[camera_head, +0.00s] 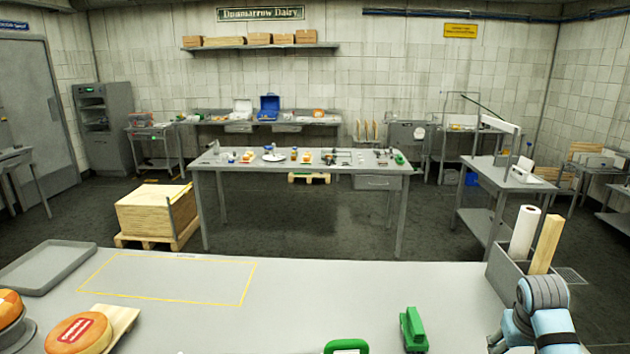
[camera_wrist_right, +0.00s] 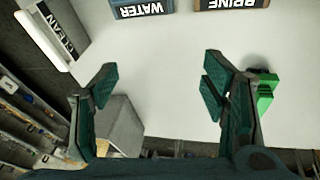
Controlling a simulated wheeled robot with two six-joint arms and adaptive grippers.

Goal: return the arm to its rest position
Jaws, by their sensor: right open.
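My right arm (camera_head: 545,315) comes in at the lower right corner of the head view, beside the grey holder; its gripper cannot be made out there. In the right wrist view my right gripper (camera_wrist_right: 160,78) has its two dark green fingers wide apart, with nothing between them but the pale table top (camera_wrist_right: 165,60) beyond. My left arm and left gripper are not in view.
A green tool (camera_head: 413,330) lies left of my right arm. A grey holder (camera_head: 508,282) carries a paper roll (camera_head: 524,232) and a wooden board (camera_head: 546,244). Cheese wheels (camera_head: 78,334) and a tray (camera_head: 45,268) are left. WATER (camera_wrist_right: 142,8) and BRINE (camera_wrist_right: 232,4) containers show in the wrist view.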

